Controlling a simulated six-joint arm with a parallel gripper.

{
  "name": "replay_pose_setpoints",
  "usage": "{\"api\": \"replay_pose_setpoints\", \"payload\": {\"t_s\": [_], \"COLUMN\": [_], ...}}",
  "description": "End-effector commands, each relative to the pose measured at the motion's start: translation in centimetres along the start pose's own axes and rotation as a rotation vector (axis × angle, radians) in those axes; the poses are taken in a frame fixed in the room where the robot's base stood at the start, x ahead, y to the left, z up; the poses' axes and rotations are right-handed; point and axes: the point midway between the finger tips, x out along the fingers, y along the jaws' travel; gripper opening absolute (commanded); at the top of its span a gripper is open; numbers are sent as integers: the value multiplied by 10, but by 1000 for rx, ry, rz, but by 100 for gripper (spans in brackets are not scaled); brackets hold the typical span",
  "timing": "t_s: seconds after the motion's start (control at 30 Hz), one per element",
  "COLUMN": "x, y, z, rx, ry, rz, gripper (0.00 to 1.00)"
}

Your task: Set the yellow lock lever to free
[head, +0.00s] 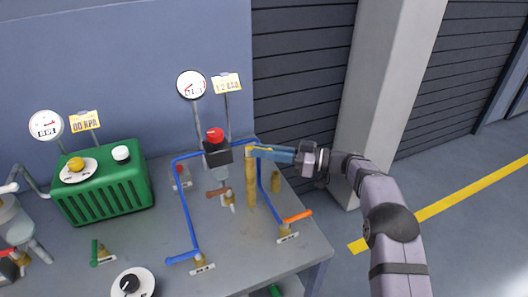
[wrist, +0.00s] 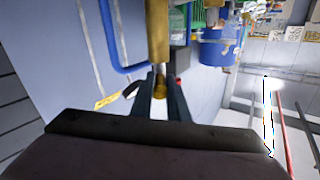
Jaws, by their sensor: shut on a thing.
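A tall brass-yellow post (head: 251,185) stands upright on the grey bench, right of the dark block with the red cap. My gripper (head: 258,150) reaches in from the right at the post's top. It is shut on the small yellow lever there, which the fingers mostly hide in the head view. In the wrist view the yellow lever's rounded end (wrist: 160,91) shows between the fingers of my gripper (wrist: 160,84), with the post (wrist: 158,35) just beyond. Any lock or free marking is too small to read.
Blue pipes (head: 185,215) run around the post. A red-capped dark block (head: 216,154) stands to its left, and an orange-handled valve (head: 297,217) to its lower right. A green ribbed box (head: 105,192) with a yellow knob (head: 75,164) stands farther left. Gauges rise behind.

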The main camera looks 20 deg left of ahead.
Motion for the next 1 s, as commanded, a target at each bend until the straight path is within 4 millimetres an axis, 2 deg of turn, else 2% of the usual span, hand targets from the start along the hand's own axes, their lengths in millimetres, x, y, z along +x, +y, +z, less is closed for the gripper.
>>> {"api": "replay_pose_setpoints", "payload": {"t_s": [0.27,0.3,0.37,0.77,1.0], "x": [0,0,0,-4,-31], "y": [0,0,0,0,1], "z": [-3,-3,-3,-1,1], "rx": [-3,-3,-3,-1,-3], "ry": [5,5,5,2,3], "rz": [-1,-1,-1,1,3], "gripper": [0,20,33,33,33]}}
